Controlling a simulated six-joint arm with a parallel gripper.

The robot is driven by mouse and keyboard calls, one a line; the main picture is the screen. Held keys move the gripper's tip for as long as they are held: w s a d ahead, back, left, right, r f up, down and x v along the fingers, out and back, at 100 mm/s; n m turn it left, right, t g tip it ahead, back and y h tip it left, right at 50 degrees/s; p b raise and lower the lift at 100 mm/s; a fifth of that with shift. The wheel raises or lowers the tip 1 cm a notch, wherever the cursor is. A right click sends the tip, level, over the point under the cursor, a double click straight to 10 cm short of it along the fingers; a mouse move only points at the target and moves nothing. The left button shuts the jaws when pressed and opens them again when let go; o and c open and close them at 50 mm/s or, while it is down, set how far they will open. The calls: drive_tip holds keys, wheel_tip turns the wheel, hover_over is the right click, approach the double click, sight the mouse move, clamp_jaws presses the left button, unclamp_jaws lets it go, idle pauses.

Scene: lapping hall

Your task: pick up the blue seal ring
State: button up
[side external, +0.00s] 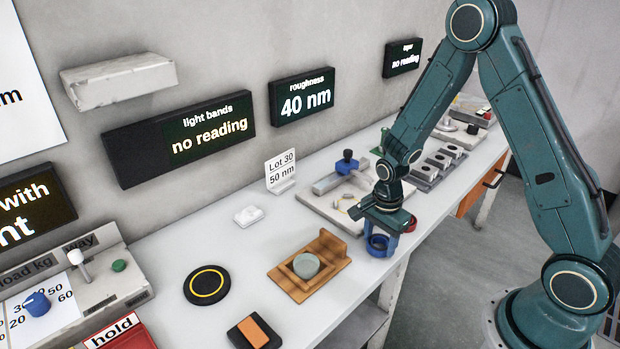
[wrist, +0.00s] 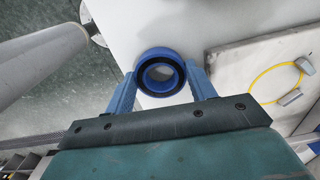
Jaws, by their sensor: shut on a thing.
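The blue seal ring (wrist: 143,57) shows in the wrist view as a thick blue ring with a black inner band. It sits between the two blue fingers of my gripper (wrist: 161,74), which touch it from both sides. In the side view my gripper (side external: 380,236) is shut on the ring (side external: 378,247) near the front edge of the white bench (side external: 225,238). The gripper body hides part of the ring there. I cannot tell whether the ring touches the bench or is just above it.
A wooden holder (side external: 327,244) with a grey disc (side external: 306,265) stands left of my gripper. A small red part (side external: 411,223) is close on its right.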

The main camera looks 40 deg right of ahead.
wheel_tip(320, 180, up, 20)
drive_tip(key=shift+f, duration=0.25)
idle(0.4)
drive_tip(key=shift+f, duration=0.1)
idle(0.6)
drive_tip(key=w+f+n, duration=0.1)
drive_tip(key=f+n, duration=0.3)
drive_tip(key=n, duration=0.2)
drive_tip(key=w+f+n, duration=0.2)
drive_tip(key=f+n, duration=0.2)
drive_tip(key=n, duration=0.2)
drive_tip(key=w+d+f+n, duration=0.1)
drive_tip(key=w+f+n, duration=0.1)
drive_tip(key=f+n, duration=0.3)
drive_tip(key=shift+d+f+n, duration=0.1)
drive_tip(key=shift+n, duration=0.8)
drive_tip(key=shift+w, duration=0.1)
drive_tip(key=w+a+r+m, duration=0.1)
drive_tip(key=w+a+r, duration=1)
drive_tip(key=r, duration=0.2)
drive_tip(key=shift+w+r+m, duration=0.15)
drive_tip(key=shift+r+m, duration=0.2)
drive_tip(key=shift+m, duration=0.05)
